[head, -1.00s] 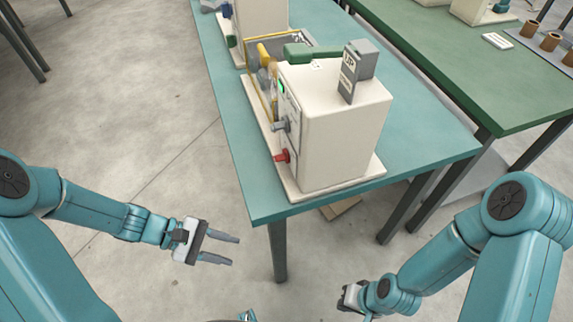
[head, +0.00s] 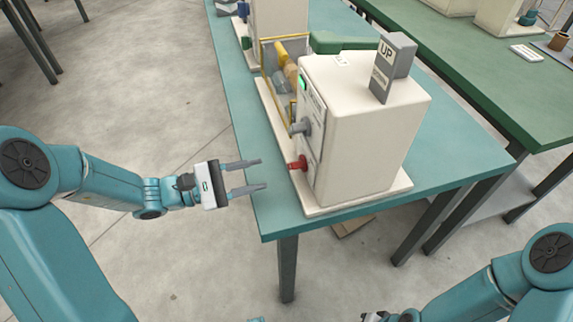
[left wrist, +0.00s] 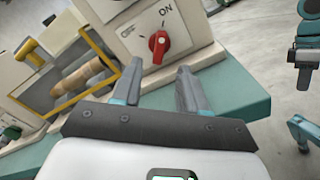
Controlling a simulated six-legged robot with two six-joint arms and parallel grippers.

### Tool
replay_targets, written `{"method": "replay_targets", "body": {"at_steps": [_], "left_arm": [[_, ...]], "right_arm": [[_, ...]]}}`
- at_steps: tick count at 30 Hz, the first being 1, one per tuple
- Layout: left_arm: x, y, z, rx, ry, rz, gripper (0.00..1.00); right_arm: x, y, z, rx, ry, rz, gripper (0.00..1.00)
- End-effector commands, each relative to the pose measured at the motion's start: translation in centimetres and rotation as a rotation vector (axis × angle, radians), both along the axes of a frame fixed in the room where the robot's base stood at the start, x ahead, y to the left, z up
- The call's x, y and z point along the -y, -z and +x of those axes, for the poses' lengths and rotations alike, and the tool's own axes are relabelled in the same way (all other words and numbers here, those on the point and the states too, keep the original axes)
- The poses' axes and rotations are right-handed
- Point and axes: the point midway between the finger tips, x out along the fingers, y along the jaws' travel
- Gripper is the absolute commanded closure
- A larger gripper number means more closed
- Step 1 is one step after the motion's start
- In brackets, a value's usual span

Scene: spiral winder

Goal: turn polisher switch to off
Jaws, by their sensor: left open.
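A cream machine (head: 360,135) stands on the teal table. Its left-facing panel has a red switch knob (head: 298,163) low down and a grey knob (head: 300,128) above it. In the left wrist view the red knob (left wrist: 159,43) has a white mark on its face, with lettering that seems to read "ON" to its upper right. My left gripper (head: 263,174) is open and empty, its fingers pointing at the red knob, a short way left of it and apart. In the left wrist view the knob shows just beyond the gap between the fingertips (left wrist: 159,69). My right gripper (head: 374,317) is mostly cut off at the bottom edge.
A grey "UP" sign block (head: 392,65) sits on top. The teal table's (head: 445,165) edge runs under my left gripper. A green table (head: 490,85) stands at the right, with another machine behind.

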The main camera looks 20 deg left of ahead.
Motion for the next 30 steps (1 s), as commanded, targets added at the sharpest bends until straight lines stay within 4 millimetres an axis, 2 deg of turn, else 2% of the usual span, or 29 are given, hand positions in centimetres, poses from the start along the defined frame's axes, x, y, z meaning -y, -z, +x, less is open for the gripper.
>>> {"method": "replay_targets", "body": {"at_steps": [3, 9, 15, 22, 23, 24, 26, 27, 30], "left_arm": [[2.5, 0.0, 1.6, 0.001, 0.008, 0.001, 0.57], [5.2, 0.0, 3.7, 0.000, 0.006, 0.000, 0.57], [6.2, 0.0, 4.6, -0.001, 0.006, 0.001, 0.57], [6.3, 0.0, 4.6, 0.000, 0.004, 0.001, 0.57], [6.3, 0.0, 4.6, 0.000, 0.004, 0.001, 0.61], [6.3, 0.0, 4.6, 0.000, 0.004, 0.001, 0.74], [6.3, 0.0, 4.6, 0.000, 0.004, 0.001, 0.93], [6.3, 0.0, 4.6, -0.001, 0.004, 0.001, 1.00], [6.2, 0.0, 4.6, -0.001, 0.004, 0.001, 1.00]], "right_arm": [[0.0, 0.0, 0.0, 0.000, 0.000, 0.000, 1.00], [0.0, -0.1, 0.0, 0.000, 0.000, 0.000, 1.00], [0.0, -0.1, 0.0, 0.000, 0.000, 0.000, 1.00], [0.0, -0.1, 0.0, 0.000, 0.000, 0.000, 1.00], [0.0, -0.1, 0.0, 0.000, 0.000, 0.000, 1.00], [0.0, -0.1, 0.0, 0.000, 0.000, 0.000, 1.00], [0.0, -0.1, 0.0, 0.000, 0.000, 0.000, 1.00], [0.0, -0.1, 0.0, 0.000, 0.000, 0.000, 1.00], [0.0, -0.1, 0.0, 0.000, 0.000, 0.000, 1.00]]}}
